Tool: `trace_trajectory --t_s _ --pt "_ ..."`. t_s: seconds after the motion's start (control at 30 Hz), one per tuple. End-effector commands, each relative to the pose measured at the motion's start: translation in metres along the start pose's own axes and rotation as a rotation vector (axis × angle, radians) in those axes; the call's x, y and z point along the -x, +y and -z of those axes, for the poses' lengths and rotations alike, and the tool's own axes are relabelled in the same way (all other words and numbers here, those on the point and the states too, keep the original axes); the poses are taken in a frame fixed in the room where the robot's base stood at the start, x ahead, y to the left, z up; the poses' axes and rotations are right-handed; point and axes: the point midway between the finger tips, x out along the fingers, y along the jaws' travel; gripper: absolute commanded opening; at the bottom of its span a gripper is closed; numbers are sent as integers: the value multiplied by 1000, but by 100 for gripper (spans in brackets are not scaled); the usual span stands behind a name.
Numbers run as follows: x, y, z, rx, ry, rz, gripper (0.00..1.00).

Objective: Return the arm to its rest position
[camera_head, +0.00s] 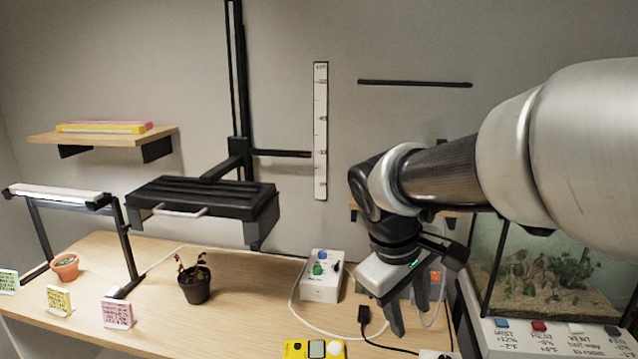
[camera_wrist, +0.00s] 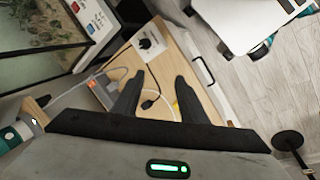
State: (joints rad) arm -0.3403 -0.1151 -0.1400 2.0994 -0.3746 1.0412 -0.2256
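My arm reaches in from the right side of the head view and bends down over the right part of the desk. My gripper (camera_head: 410,318) points down above the desk, in front of the terrarium's left side. In the wrist view its two dark fingers (camera_wrist: 155,98) stand apart with nothing between them. A black cable plug (camera_head: 364,314) lies on the desk just left of the fingers in the head view. The gripper hides part of a grey box with an orange part (camera_head: 436,278) behind it.
A glass terrarium (camera_head: 545,262) stands close on the right, above a labelled panel (camera_head: 545,340). A white control box (camera_head: 322,276) and a yellow device (camera_head: 314,349) are left of the gripper. A dark potted plant (camera_head: 194,280) and a black lamp fixture (camera_head: 205,198) stand farther left.

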Motion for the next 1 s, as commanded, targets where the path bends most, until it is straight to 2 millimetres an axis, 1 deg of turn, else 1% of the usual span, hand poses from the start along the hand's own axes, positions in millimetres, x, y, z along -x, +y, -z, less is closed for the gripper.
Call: trace_trajectory --t_s 0.03,0.1,0.2,0.4,0.6,0.63,0.87,1.0 --pt "11 -4 -19 -93 54 28 39" --pt "22 -14 -38 -202 114 64 39" --pt "32 -26 -58 -330 182 102 39" --pt "43 -46 -84 -520 286 144 39" --pt "50 -62 -101 -674 370 170 39" --pt "66 -55 -99 -665 365 171 39" --pt "114 -38 -98 -659 361 171 39" --pt "152 -25 -97 -658 361 171 39"
